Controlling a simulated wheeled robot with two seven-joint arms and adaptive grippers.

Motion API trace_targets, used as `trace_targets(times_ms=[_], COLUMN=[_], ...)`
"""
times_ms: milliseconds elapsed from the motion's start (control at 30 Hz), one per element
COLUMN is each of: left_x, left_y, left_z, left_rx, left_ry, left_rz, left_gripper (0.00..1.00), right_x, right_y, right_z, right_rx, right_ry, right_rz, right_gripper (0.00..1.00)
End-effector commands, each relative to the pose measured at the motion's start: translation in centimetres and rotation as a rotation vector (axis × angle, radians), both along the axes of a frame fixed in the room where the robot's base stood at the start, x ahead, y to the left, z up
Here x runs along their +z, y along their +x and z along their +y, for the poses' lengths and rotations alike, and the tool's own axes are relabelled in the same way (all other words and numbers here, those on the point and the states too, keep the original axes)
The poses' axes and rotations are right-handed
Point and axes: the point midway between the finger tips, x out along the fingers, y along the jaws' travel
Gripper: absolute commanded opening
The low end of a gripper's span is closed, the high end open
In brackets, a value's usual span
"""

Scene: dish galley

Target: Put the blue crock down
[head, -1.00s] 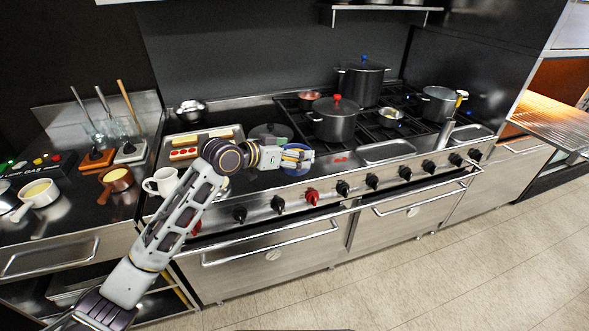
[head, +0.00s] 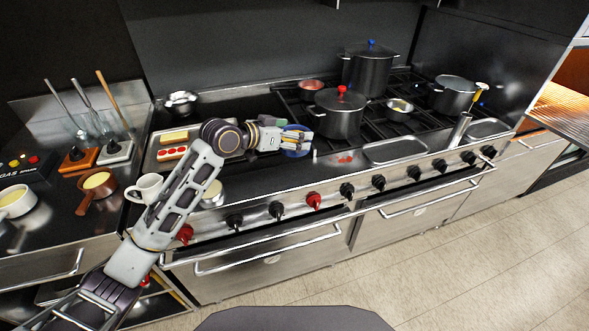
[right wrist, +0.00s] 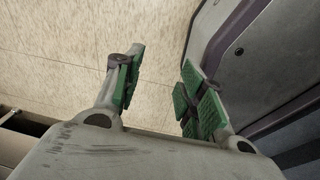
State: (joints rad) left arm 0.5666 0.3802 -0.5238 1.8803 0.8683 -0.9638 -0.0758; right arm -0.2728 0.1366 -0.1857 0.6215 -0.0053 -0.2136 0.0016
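The blue crock (head: 296,153) shows in the head view at the fingers of my left gripper (head: 294,139), over the dark front part of the range, left of the burners. The fingers hide much of the crock. My left gripper appears closed on it. I cannot tell whether its base touches the surface. My right gripper (right wrist: 160,92) shows in the right wrist view with its green-padded fingers apart and nothing between them, above the tiled floor.
A tray with red-topped food (head: 172,153), a white mug (head: 146,187) and a brown pan (head: 97,187) are to the left. A red-knobbed pot (head: 340,113) stands on the burners to the right. A shallow steel tray (head: 394,151) lies near the front edge.

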Motion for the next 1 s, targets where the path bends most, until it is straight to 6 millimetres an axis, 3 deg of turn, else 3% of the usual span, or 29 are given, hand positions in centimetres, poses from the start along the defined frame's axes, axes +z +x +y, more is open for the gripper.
trace_targets(times_ms=[467,1000], left_x=[-0.1,-5.8], left_y=[0.0,0.0], left_z=[0.0,0.0], left_rx=[0.000,0.000], left_ry=[-0.002,-0.002], left_rz=[-0.002,-0.002], left_gripper=[0.41,0.41], right_x=[-0.1,-0.1], right_y=[-1.3,-0.4], right_z=[-0.1,-0.1], right_rx=[0.000,0.000], right_ry=[-0.002,-0.001], right_rz=[0.016,0.006], right_gripper=[0.40,0.40])
